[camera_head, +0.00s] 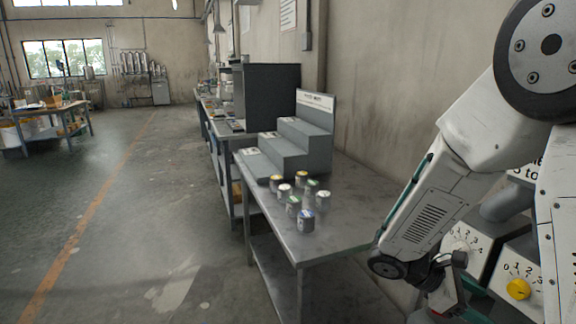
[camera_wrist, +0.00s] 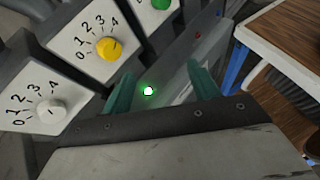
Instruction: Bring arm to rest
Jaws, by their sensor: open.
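My arm reaches down from the upper right of the head view, bent, with its wrist low beside a dial panel. My gripper (camera_wrist: 160,74) shows in the wrist view with two teal fingers spread apart and nothing held between them. In the head view the gripper is small and partly cut up by shadow and the arm, so its fingers are hard to make out there. A dial with a yellow knob (camera_wrist: 108,48) and a dial with a white knob (camera_wrist: 50,109) lie left of the fingers. A green glowing light (camera_wrist: 148,91) shows between the fingers.
The yellow knob (camera_head: 518,289) is close to my wrist in the head view. A grey table (camera_head: 345,215) holds several small cans (camera_head: 306,221) and a stepped stand (camera_head: 290,150). Open floor (camera_head: 165,215) lies left of it. A brown tabletop (camera_wrist: 290,30) is right in the wrist view.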

